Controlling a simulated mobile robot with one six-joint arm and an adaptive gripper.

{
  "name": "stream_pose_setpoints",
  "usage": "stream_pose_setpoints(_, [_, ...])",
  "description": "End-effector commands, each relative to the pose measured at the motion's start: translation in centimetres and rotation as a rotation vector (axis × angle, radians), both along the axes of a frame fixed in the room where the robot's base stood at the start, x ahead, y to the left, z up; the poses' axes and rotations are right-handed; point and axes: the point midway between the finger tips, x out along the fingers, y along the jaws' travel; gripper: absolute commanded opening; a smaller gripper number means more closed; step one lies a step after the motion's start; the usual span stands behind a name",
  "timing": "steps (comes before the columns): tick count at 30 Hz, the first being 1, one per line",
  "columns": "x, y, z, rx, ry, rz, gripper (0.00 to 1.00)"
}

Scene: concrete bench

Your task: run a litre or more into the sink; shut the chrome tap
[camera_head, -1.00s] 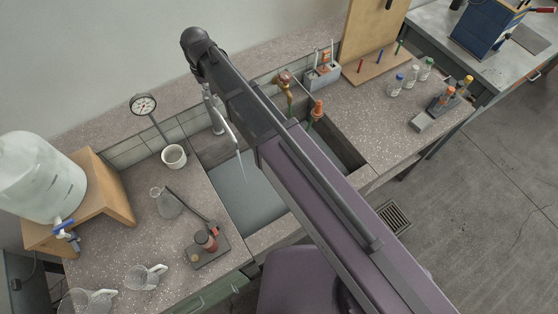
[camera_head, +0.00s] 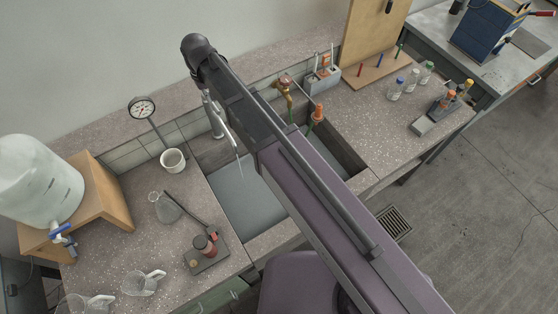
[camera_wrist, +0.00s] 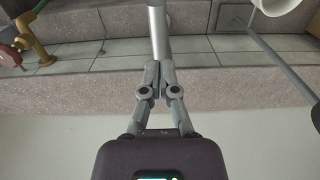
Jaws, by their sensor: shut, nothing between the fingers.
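The chrome tap (camera_head: 214,115) stands at the back left edge of the sink (camera_head: 245,200), its spout slanting over the basin. A thin pale line hangs below the spout tip; I cannot tell surely whether it is running water. In the wrist view my gripper (camera_wrist: 160,64) is shut and empty, its fingertips together at the near end of the chrome tap (camera_wrist: 158,25). I cannot tell whether they touch it. The tap's handle cannot be made out.
Brass taps (camera_head: 285,86) stand behind the sink to the right.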

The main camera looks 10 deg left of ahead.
Motion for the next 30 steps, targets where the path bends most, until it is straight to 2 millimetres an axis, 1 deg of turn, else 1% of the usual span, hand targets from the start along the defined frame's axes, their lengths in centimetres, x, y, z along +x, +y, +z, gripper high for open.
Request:
stream_pose_setpoints(1, [0.0, 0.0, 0.8, 0.0, 0.0, 0.0, 0.0])
stream_pose_setpoints(18, [0.0, 0.0, 4.6, 0.0, 0.0, 0.0, 0.0])
stream_pose_setpoints(29, [0.0, 0.0, 4.7, 0.0, 0.0, 0.0, 0.0])
stream_pose_setpoints(30, [0.0, 0.0, 4.7, 0.0, 0.0, 0.0, 0.03])
